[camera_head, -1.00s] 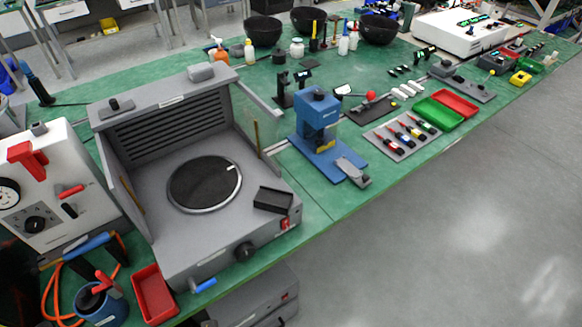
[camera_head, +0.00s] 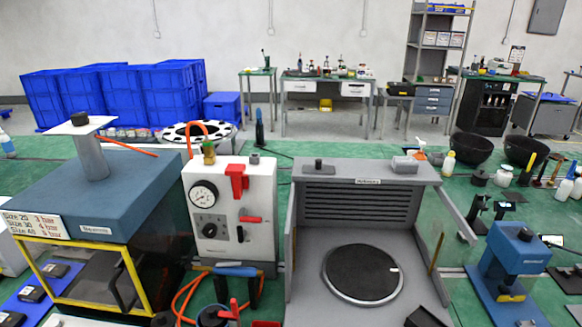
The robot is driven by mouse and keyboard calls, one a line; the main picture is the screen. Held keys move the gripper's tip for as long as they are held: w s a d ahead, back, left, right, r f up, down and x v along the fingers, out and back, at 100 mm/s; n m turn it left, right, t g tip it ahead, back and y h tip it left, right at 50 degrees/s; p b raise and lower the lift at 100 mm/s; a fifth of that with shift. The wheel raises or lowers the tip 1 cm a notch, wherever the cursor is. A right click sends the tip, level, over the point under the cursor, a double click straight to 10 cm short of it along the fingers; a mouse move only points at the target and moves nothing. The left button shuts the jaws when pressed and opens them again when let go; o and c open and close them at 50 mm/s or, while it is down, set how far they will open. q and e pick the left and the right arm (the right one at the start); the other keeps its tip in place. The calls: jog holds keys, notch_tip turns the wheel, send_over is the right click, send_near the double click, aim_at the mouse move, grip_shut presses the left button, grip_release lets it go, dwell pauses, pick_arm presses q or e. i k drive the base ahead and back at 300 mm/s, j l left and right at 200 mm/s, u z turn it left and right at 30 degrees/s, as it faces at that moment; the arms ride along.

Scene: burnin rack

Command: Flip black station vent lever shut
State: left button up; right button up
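A white box (camera_head: 232,185) with a round pressure gauge (camera_head: 203,196) stands left of centre on the green bench. Its front carries a black knob (camera_head: 209,229), a large red lever (camera_head: 237,180), a small red lever (camera_head: 250,219) and below it a small black lever (camera_head: 240,234). The black lever looks roughly upright; whether it is open or shut I cannot tell. No label names it as the vent. Neither of my grippers is in view.
A grey hooded station (camera_head: 366,195) with a dark round plate (camera_head: 362,273) stands right of the box. A blue-topped machine (camera_head: 92,195) on a yellow frame stands left. Orange hose and a blue-handled tool (camera_head: 236,271) lie before the box.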

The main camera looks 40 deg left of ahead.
aim_at(241, 234)
jog(key=u, duration=1.75)
jog(key=k+j, duration=0.1)
jog(key=j, duration=0.35)
jog(key=k+j+u, duration=0.1)
jog(key=j, duration=0.3)
